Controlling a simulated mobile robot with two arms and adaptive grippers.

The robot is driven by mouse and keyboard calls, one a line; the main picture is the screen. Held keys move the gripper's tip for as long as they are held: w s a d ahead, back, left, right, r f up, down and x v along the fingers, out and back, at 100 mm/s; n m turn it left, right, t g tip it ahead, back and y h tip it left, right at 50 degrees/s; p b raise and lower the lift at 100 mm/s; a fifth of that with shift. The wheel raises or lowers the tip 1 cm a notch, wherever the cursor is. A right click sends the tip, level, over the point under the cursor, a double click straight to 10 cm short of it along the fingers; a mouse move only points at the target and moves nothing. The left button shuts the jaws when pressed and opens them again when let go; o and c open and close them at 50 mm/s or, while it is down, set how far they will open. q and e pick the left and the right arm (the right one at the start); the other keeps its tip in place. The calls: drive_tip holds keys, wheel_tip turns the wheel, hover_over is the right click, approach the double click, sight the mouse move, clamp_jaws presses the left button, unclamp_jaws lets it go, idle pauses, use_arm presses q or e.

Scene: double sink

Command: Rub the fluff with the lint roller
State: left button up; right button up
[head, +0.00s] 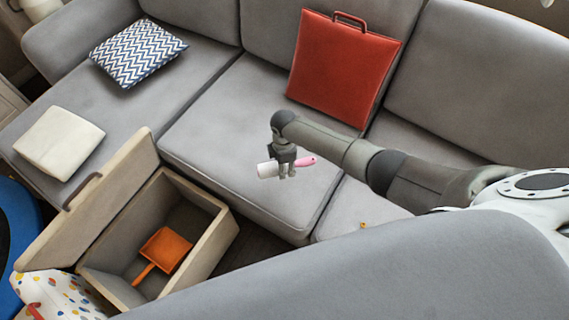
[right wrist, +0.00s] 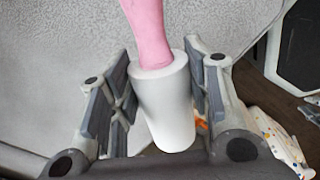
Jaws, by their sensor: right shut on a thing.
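The lint roller has a white roller head (head: 266,169) and a pink handle (head: 306,161). My right gripper (head: 286,172) is shut on it above the middle seat of the grey sofa. In the right wrist view the white head (right wrist: 166,112) sits between the two finger pads, with the pink handle (right wrist: 147,28) pointing up in the picture. A tiny orange-yellow speck (head: 362,226) lies on the right seat cushion. It may be the fluff, but it is too small to tell. My left gripper is not in view.
A red case (head: 342,70) leans on the sofa back. A zigzag cushion (head: 138,52) and a cream cushion (head: 58,143) lie at left. An open storage box (head: 212,245) holds an orange dustpan (head: 165,248). A grey sofa back (head: 400,270) fills the foreground. The middle seat is otherwise clear.

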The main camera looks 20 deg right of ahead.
wheel_tip(320, 180, up, 3)
drive_tip(key=p, duration=0.3)
idle(0.4)
